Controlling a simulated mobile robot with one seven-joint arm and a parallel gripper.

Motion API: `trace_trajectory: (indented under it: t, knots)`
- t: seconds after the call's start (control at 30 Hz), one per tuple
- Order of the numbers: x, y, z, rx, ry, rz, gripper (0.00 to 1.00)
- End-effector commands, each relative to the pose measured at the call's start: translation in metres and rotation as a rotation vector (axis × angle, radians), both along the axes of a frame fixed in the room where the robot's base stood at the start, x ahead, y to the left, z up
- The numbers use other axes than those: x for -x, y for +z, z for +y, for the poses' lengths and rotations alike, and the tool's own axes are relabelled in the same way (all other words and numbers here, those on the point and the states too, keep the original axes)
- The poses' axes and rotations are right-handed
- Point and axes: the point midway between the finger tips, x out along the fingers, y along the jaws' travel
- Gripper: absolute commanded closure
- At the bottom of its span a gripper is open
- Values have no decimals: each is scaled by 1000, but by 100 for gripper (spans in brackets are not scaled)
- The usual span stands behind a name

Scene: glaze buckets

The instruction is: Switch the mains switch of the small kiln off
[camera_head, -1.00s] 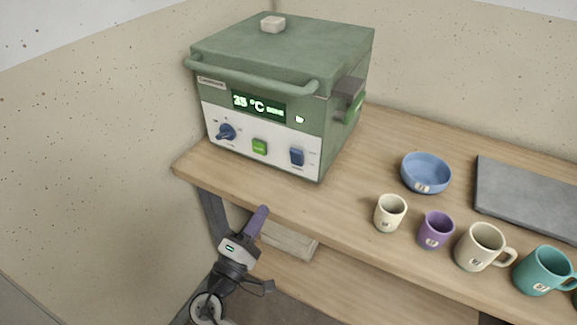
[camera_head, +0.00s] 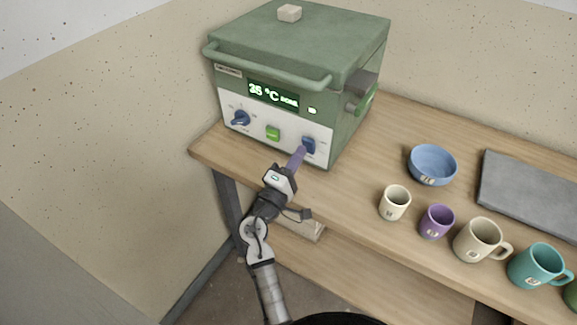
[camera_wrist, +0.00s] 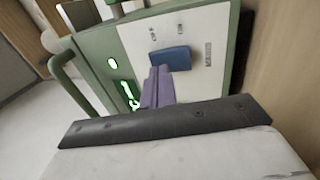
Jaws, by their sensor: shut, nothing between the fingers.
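The small kiln (camera_head: 290,60) is a green box with a white front panel at the back left of the bench. Its blue rocker switch (camera_head: 309,146) is at the right end of the panel. The switch also shows in the wrist view (camera_wrist: 174,58), with small labels beside it. My gripper (camera_head: 300,153) has purple fingers, shut and empty, pointing up at the switch from its lower left. In the wrist view the fingertips (camera_wrist: 159,72) overlap the near edge of the switch; I cannot tell whether they touch it. The switch's position is unclear.
The panel also has a blue knob (camera_head: 240,118), a green button (camera_head: 273,132) and a lit display (camera_head: 273,93). A handle bar (camera_head: 265,68) runs above. A blue bowl (camera_head: 432,164), a cream cup (camera_head: 395,203), a purple cup (camera_head: 437,221) and mugs stand to the right.

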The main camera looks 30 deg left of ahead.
Motion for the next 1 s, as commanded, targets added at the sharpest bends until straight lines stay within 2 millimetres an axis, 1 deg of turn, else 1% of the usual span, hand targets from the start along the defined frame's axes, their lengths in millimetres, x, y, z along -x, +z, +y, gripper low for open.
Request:
trace_trajectory:
  t: [0.03, 0.13, 0.5, 0.7, 0.77, 1.0]
  knots:
    - [-4, 3, 0, 0, -1, 0, 100]
    - [-9, 3, 0, 0, 0, 0, 100]
    - [-10, 3, -1, 0, 0, 1, 100]
    - [-15, 13, -2, -5, -2, 50, 100]
    - [-14, 6, -1, -4, -1, 50, 100]
    - [-15, 6, -1, -4, -1, 49, 100]
